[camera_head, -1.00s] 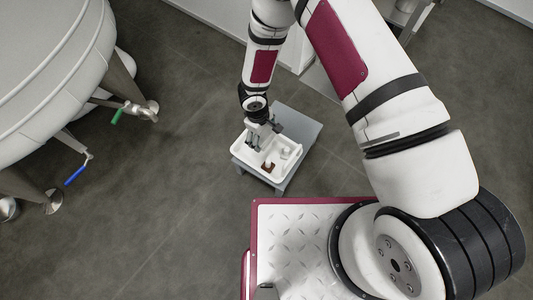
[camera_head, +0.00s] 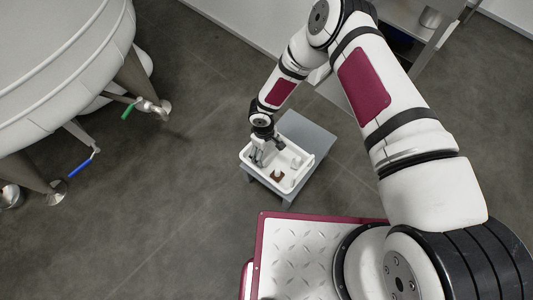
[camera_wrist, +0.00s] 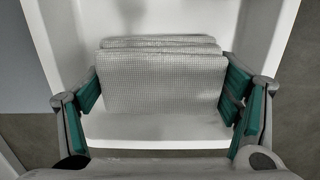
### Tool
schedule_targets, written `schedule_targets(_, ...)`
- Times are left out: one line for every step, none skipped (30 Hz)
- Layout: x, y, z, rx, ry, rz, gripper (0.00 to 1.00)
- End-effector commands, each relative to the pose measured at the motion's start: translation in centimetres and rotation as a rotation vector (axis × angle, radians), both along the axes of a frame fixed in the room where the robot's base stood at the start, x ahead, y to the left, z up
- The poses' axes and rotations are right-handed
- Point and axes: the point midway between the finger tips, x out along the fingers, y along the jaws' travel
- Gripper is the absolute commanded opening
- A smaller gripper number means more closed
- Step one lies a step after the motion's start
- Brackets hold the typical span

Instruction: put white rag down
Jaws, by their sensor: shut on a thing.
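The white rag (camera_wrist: 165,80) shows in the wrist view as a folded, textured cloth between the green finger pads. My gripper (camera_wrist: 162,98) is shut on it, with one finger at each side. The rag is inside the white tray (camera_wrist: 150,128), close above or on its floor; I cannot tell whether it touches. In the head view my gripper (camera_head: 258,157) points down into the left part of the tray (camera_head: 262,178). The rag is not clearly visible there.
The tray stands on a small grey table (camera_head: 311,131), bare at its back. A brown item (camera_head: 277,176) and a small white item (camera_head: 296,162) are in the tray. A large tank (camera_head: 60,70) with valve handles stands at the left. Floor between is clear.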

Motion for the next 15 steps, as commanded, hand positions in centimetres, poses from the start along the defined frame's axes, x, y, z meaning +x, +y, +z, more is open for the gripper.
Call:
schedule_targets(-0.07,-0.03,-0.86,0.0,0.001,-0.001,0.38)
schedule_targets(-0.05,-0.03,-1.01,-0.001,0.001,0.0,0.38)
schedule_targets(-0.02,-0.01,-1.06,-0.001,-0.001,0.001,0.38)
schedule_targets(0.01,-0.02,-1.02,-0.001,-0.001,0.001,0.38)
schedule_targets(0.01,-0.01,-0.96,-0.001,-0.001,0.001,0.38)
schedule_targets(0.02,-0.01,-0.91,-0.001,-0.001,0.001,0.38)
schedule_targets(0.01,-0.01,-0.91,-0.001,-0.001,0.001,0.38)
schedule_targets(0.01,-0.02,-0.9,-0.001,-0.001,0.001,0.38)
schedule_targets(0.01,-0.02,-0.91,-0.001,-0.001,0.001,0.38)
schedule_targets(0.01,-0.01,-0.95,-0.001,-0.001,0.001,0.38)
schedule_targets(0.0,-0.01,-1.03,-0.001,-0.001,0.001,0.38)
schedule_targets(-0.01,-0.01,-1.11,-0.001,-0.001,0.001,0.85)
schedule_targets(-0.02,-0.01,-1.06,-0.001,-0.001,0.001,0.91)
schedule_targets(-0.01,-0.01,-1.04,-0.001,-0.001,0.001,0.91)
schedule_targets(-0.01,-0.01,-1.03,-0.001,-0.001,0.001,0.91)
